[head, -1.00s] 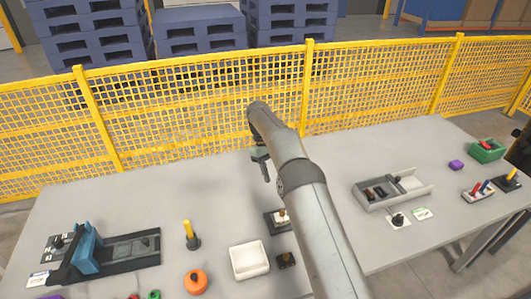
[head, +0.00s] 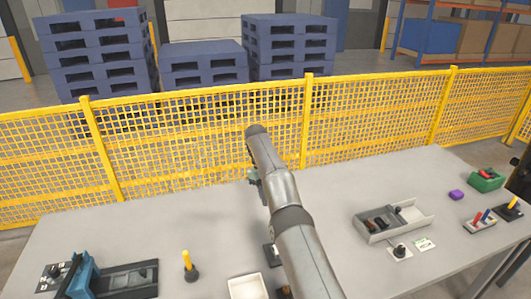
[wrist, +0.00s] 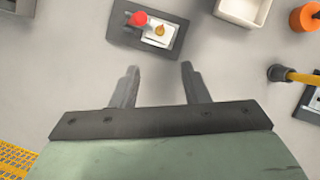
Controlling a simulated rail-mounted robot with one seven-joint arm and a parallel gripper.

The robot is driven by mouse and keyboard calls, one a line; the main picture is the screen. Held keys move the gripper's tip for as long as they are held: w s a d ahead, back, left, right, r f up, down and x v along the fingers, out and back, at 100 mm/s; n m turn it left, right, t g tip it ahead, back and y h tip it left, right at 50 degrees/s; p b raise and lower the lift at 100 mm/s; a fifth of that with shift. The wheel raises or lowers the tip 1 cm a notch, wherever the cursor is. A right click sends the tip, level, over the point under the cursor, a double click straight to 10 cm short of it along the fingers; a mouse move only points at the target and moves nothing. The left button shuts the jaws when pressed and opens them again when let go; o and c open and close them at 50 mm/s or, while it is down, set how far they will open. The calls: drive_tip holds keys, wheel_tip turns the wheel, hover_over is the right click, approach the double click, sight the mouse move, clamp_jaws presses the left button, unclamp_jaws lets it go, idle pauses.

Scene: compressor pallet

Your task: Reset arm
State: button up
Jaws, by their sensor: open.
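In the head view my arm reaches over the middle of the table (head: 130,225), and the gripper end is mostly hidden behind the arm. Beyond the fingers in the wrist view lies a small dark fixture (wrist: 120,32) with a white plate, a brass-coloured piece and a red knob. The fingers are apart from it.
A white tray (wrist: 243,10), an orange knob (wrist: 306,17) and a yellow-handled tool (head: 187,261) stand nearby. A blue-and-black fixture (head: 80,275) is at left. A grey bin (head: 418,214), a purple block (head: 456,195) and a green box (head: 486,181) are at right. A yellow fence (head: 200,145) runs behind.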

drive_tip(key=s+d+r+m+t+y+b, duration=0.1)
drive_tip(key=s+d+r+m, duration=0.15)
drive_tip(key=s+r, duration=0.4)
drive_tip(key=s+d+r+m+t+b, duration=0.1)
drive_tip(key=s+d+r+b, duration=0.1)
drive_tip(key=s+d+r, duration=0.35)
drive_tip(key=s+d+f+m+t, duration=0.1)
drive_tip(key=s+f, duration=0.1)
drive_tip(key=s, duration=0.8)
drive_tip(key=s+d+f+m+t+y+b, duration=0.1)
drive_tip(key=s+m, duration=0.1)
drive_tip(key=s, duration=0.9)
drive_tip(key=s+d+f+m, duration=0.1)
drive_tip(key=s+f, duration=0.1)
drive_tip(key=s, duration=0.9)
drive_tip(key=shift+d+f+t+y, duration=0.3)
drive_tip(key=shift+t, duration=0.1)
